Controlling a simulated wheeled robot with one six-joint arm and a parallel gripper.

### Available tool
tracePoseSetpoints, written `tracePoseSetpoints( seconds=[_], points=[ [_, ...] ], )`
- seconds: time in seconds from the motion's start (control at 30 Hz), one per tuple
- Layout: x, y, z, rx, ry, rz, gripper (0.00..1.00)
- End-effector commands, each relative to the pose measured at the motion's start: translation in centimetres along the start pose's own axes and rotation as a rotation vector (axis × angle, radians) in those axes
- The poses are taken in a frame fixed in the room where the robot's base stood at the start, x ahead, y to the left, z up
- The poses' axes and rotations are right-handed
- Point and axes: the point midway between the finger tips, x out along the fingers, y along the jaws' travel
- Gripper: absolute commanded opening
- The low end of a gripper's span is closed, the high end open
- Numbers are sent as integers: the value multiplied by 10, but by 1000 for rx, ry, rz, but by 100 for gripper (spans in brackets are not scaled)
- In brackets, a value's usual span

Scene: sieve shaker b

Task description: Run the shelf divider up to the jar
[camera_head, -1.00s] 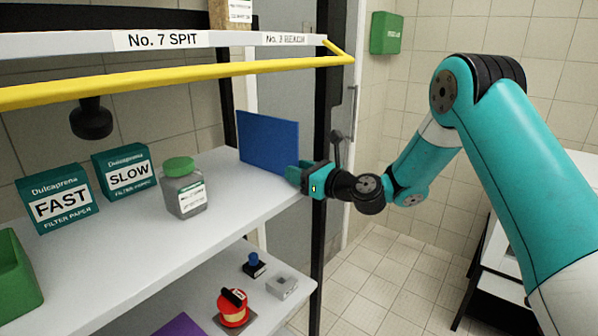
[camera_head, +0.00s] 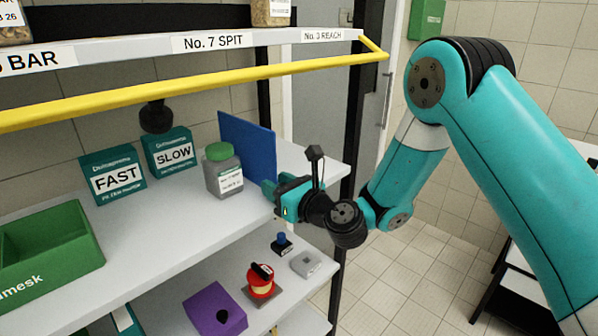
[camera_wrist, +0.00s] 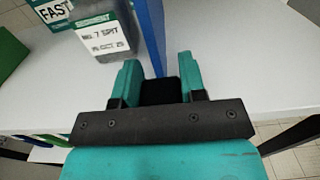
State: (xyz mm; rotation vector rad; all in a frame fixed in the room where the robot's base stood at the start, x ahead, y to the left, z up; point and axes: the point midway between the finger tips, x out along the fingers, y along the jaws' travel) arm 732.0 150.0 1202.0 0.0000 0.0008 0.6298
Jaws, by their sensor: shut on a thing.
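The shelf divider is an upright blue panel (camera_head: 250,147) on the white upper shelf. The jar (camera_head: 223,172), grey with a green lid and white label, stands just left of its front part. In the wrist view the divider (camera_wrist: 152,38) runs away from between my fingers, and the jar (camera_wrist: 103,35) is close on its left, lid out of frame. I cannot tell whether they touch. My gripper (camera_head: 272,188) is at the divider's front edge, shut on it. The wrist view shows both fingers (camera_wrist: 158,75) around the front edge.
FAST (camera_head: 113,177) and SLOW (camera_head: 170,152) filter paper boxes stand left of the jar. A green bin (camera_head: 50,245) is at the far left. A yellow rail (camera_head: 200,82) crosses above. Several small items, including a purple block (camera_head: 215,308), sit on the lower shelf. Shelf right of the divider is clear.

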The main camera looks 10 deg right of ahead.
Motion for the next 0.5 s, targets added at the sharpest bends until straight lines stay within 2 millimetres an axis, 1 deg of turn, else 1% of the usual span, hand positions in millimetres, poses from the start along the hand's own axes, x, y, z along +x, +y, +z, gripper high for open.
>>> tracePoseSetpoints(
  seconds=[0.03, 0.13, 0.27, 0.5],
  points=[
    [0, 8, 2, 2, 0, 5, 0],
    [1, 15, 2, 1, -1, 5, 0],
    [1, 18, 1, 1, -2, 4, 0],
    [0, 17, 1, 1, -3, 2, 0]
  ],
)
